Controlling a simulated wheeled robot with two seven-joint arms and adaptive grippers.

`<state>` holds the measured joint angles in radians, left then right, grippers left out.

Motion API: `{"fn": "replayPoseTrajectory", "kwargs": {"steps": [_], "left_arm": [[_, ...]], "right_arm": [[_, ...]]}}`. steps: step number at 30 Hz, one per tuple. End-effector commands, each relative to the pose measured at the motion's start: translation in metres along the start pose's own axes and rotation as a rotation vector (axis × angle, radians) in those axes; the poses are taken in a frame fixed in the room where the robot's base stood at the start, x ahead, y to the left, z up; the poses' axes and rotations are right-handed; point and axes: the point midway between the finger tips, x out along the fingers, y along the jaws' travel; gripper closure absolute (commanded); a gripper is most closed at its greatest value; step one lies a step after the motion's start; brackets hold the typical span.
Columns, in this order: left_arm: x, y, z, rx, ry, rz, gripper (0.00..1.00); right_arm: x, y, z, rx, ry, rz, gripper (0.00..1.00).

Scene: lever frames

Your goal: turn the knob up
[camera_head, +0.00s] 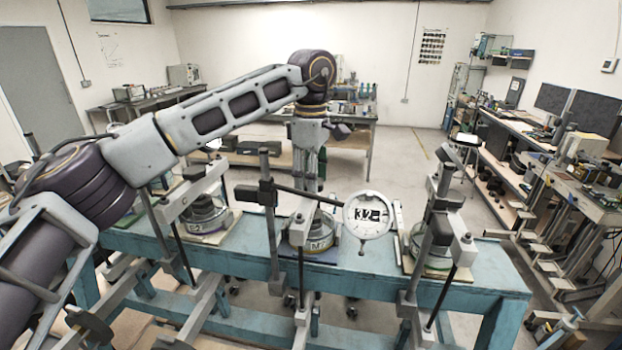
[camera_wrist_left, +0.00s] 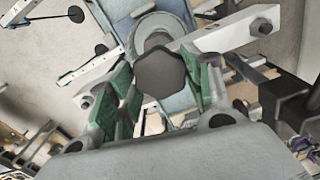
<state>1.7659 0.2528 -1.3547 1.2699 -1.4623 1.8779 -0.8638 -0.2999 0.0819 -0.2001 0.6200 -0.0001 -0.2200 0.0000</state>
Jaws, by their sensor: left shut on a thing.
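A dark, lobed knob (camera_wrist_left: 160,75) sits between the green-padded fingers of my left gripper in the left wrist view. My left gripper (camera_head: 308,185) points down over the middle lever frame (camera_head: 300,222) in the head view, and it is shut on the knob. My fingers and wrist hide the knob in the head view. A round white gauge (camera_head: 368,216) reading what looks like 32 stands just right of the middle frame. My right gripper is not in view.
The frames stand on a blue bench (camera_head: 475,285). Another lever frame (camera_head: 205,215) is at the left and one (camera_head: 438,238) at the right, both with upright posts. A dark post with a slanting rod (camera_head: 308,194) stands close in front of my left gripper.

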Motion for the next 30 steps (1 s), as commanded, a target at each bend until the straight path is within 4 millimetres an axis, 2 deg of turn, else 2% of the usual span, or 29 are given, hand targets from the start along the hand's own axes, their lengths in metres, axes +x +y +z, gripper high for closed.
{"fn": "replayPoseTrajectory", "kwargs": {"steps": [30], "left_arm": [[0.000, 0.000, 0.000, -0.805, -0.001, 0.003, 0.74]], "right_arm": [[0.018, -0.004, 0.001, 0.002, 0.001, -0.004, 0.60]]}}
